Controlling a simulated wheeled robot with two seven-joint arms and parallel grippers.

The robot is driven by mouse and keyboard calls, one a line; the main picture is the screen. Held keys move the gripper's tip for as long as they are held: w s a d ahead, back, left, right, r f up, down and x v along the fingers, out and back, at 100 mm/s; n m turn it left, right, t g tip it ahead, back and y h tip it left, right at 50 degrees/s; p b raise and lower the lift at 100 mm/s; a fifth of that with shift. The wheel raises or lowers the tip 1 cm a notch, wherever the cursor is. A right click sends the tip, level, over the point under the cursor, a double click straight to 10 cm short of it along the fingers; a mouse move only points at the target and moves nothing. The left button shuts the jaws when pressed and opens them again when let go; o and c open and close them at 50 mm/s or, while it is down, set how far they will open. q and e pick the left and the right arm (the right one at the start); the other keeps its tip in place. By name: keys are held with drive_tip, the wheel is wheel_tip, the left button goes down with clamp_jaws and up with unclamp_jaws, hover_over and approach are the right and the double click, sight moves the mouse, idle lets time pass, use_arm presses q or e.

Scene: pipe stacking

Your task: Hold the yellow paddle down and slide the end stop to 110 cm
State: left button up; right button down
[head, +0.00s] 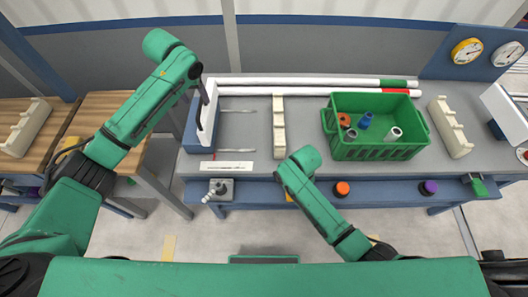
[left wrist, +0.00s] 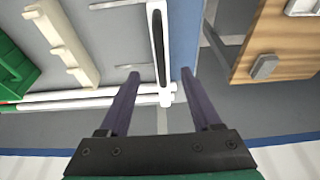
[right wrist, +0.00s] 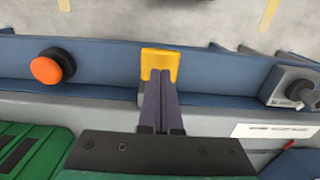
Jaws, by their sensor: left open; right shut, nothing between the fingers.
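The end stop (head: 208,116), a blue block with a white face plate, stands at the left end of the bench. In the left wrist view its white plate with a black strip (left wrist: 157,45) shows between the fingertips. My left gripper (left wrist: 162,73) is open at its back end; I cannot tell whether it touches. The yellow paddle (right wrist: 160,63) is on the bench's front blue rail. My right gripper (right wrist: 160,74) is shut and empty, its tips at the paddle's near edge. Contact and how far the paddle is pressed are unclear. My right arm mostly hides the paddle in the head view.
White pipes (head: 300,82) lie along the back. A cream notched rack (head: 279,125) and a green crate (head: 377,150) stand right of the end stop. A white scale label (head: 227,167) and a grey lever unit (head: 219,189) are at front left. An orange button (head: 342,188) is on the front rail.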

use_arm(q)
drive_tip(key=shift+s+r, duration=0.1)
drive_tip(key=shift+r, duration=0.2)
use_arm(e)
wheel_tip(320, 180, up, 10)
idle(0.7)
idle(0.3)
